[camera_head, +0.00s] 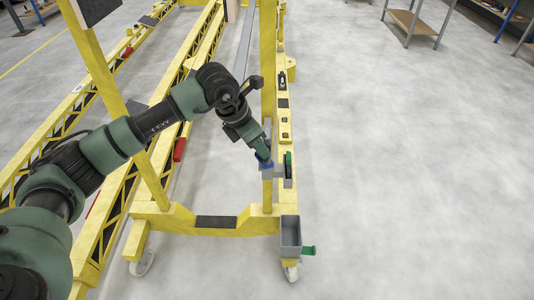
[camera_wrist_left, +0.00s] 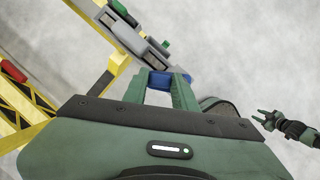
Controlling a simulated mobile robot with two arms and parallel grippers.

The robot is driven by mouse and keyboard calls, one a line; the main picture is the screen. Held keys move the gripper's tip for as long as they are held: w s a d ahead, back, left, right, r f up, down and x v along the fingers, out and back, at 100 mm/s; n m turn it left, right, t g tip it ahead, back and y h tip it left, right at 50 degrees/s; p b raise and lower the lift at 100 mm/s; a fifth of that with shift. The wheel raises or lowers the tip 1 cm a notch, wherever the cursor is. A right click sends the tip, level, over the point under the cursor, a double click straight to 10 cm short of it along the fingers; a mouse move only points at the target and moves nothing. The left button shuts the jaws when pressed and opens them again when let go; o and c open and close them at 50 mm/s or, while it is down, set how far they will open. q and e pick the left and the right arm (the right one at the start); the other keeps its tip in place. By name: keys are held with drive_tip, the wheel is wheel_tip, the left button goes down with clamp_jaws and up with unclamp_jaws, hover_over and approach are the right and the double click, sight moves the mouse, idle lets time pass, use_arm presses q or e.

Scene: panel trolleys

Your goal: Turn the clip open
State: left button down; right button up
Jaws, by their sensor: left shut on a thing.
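The clip is a grey block (camera_head: 275,172) with a blue part, mounted on the yellow trolley post near its lower end. My left gripper (camera_head: 262,155) reaches it from the upper left. In the left wrist view the green fingers (camera_wrist_left: 172,93) are shut on the blue part (camera_wrist_left: 159,79), against the grey clip body (camera_wrist_left: 135,42). The fingers and arm partly hide the blue part in the head view. My right gripper (camera_wrist_left: 265,117) shows small at the right of the left wrist view, with its fingers apart and empty.
A yellow trolley frame (camera_head: 178,215) stands on castors, with more yellow frames to its left. A grey box (camera_head: 290,232) with a green handle (camera_head: 308,250) sits at its front corner. A green handle (camera_head: 288,160) is beside the clip.

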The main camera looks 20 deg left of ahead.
use_arm(q)
drive_tip(key=shift+s+n, duration=0.1)
drive_tip(key=shift+n, duration=0.4)
drive_tip(key=shift+s+a+n+t+y+b, duration=0.15)
drive_tip(key=shift+s+n+y+b, duration=0.1)
drive_tip(key=shift+n, duration=0.4)
drive_tip(key=shift+s+n+t+y+b, duration=0.15)
drive_tip(key=shift+n+y, duration=0.1)
drive_tip(key=shift+n, duration=0.4)
drive_tip(key=shift+s+n+t+y+b, duration=0.15)
drive_tip(key=shift+n+y+b, duration=0.1)
drive_tip(key=shift+n, duration=0.35)
drive_tip(key=shift+s+n+t+y+b, duration=0.15)
drive_tip(key=shift+n+y, duration=0.1)
drive_tip(key=shift+n, duration=0.35)
